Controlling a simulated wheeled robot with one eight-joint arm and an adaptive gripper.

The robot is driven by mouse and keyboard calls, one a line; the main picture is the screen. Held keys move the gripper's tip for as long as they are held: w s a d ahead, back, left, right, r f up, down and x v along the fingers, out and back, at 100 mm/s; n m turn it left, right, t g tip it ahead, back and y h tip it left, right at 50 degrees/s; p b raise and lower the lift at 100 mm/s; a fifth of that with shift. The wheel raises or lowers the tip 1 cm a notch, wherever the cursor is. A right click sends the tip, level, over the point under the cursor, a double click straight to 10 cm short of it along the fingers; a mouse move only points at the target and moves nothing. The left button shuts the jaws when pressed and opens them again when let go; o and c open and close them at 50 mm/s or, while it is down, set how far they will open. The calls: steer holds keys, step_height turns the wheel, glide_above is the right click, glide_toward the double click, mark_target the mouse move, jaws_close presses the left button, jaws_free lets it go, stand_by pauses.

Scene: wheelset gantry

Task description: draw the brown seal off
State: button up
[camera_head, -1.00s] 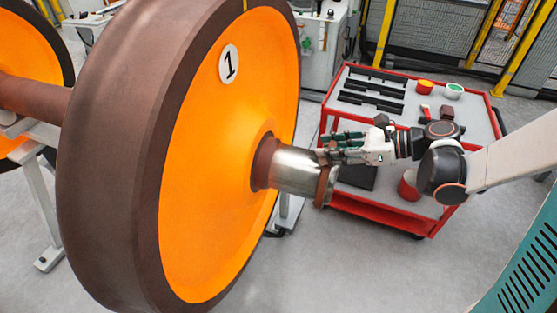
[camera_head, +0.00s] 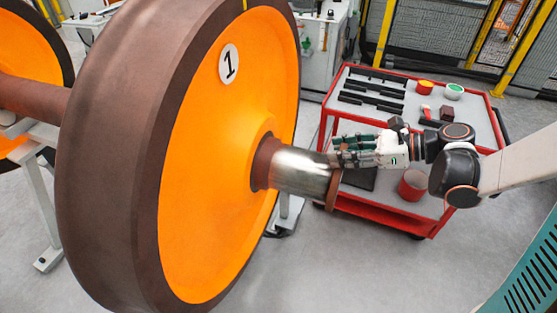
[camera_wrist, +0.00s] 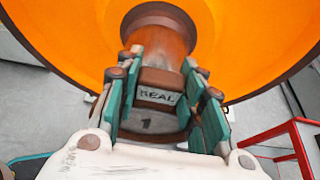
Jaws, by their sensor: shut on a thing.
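The brown seal (camera_head: 332,193) is a ring at the outer end of the bare metal journal (camera_head: 300,172) of the wheelset. Its block, lettered SEAL (camera_wrist: 158,92), shows between my fingers in the wrist view. My gripper (camera_head: 338,152) is shut on that block from the right, at the top of the ring. In the wrist view my gripper (camera_wrist: 158,68) has green-padded fingers on both sides of the block. Whether the ring still surrounds the journal's end or is just clear of it, I cannot tell.
The orange wheel (camera_head: 220,200) marked 1 stands left of my gripper. A red cart (camera_head: 385,215) stands behind and below my arm, with black bars (camera_head: 370,103), a red-brown cup (camera_head: 412,185) and small pots on top. Grey floor is clear in front.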

steer(key=shift+s+d, duration=0.25)
steer(key=shift+d, duration=0.45)
steer(key=shift+s+d, duration=0.25)
steer(key=shift+d, duration=0.4)
